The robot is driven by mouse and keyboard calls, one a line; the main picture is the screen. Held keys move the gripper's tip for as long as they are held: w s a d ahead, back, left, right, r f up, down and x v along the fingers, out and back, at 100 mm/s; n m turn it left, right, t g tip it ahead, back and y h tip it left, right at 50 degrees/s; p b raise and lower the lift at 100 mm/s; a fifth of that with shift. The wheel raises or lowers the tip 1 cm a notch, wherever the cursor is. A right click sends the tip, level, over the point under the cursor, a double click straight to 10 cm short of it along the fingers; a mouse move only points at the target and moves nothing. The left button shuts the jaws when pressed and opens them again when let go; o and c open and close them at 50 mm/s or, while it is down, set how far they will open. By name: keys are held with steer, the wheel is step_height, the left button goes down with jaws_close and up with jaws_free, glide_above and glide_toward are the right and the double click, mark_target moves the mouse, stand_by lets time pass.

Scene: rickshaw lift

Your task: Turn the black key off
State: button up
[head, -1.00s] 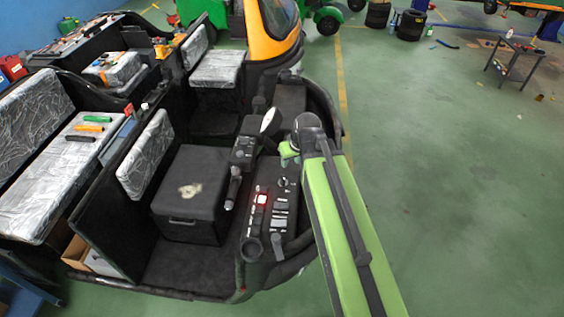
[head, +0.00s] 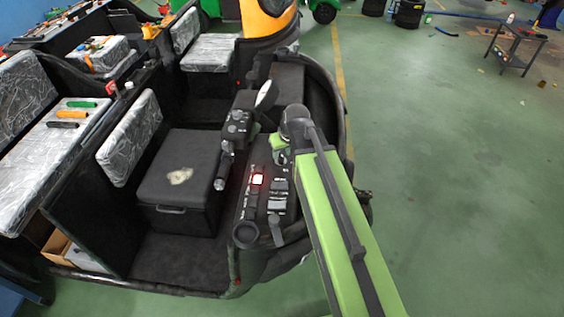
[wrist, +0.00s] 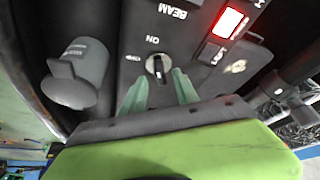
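The black key (wrist: 158,68) is a small upright bar in a round switch on the dark panel (wrist: 205,75), in the wrist view. The word ON is printed above it and a small label sits to its left. My gripper (wrist: 158,84) has two green fingertips, spread apart with the key between and slightly beyond their tips. No contact with the key is visible. In the head view my gripper (head: 281,150) is over the upper right of the dashboard, and I cannot make out the key there.
A red-lit switch (wrist: 229,22) is at the upper right of the panel. A large grey knob (wrist: 75,72) stands left of my fingers. The handlebar (head: 236,130) is left of my arm in the head view. Open green floor (head: 455,200) lies to the right.

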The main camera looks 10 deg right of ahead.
steer(key=shift+b+x, duration=0.45)
steer(key=shift+x, duration=0.65)
steer(key=shift+a+r, duration=0.1)
steer(key=shift+c, duration=0.3)
jaws_close()
steer(key=n+y, duration=0.1)
steer(key=n, duration=0.4)
steer(key=shift+w+d+n+g+y, duration=0.15)
steer(key=shift+d+n+g+y, duration=0.15)
steer(key=shift+g+y, duration=0.1)
steer(key=n+g, duration=0.1)
steer(key=n, duration=0.2)
steer(key=n+g+y, duration=0.1)
steer(key=n, duration=0.2)
steer(key=shift+n, duration=0.3)
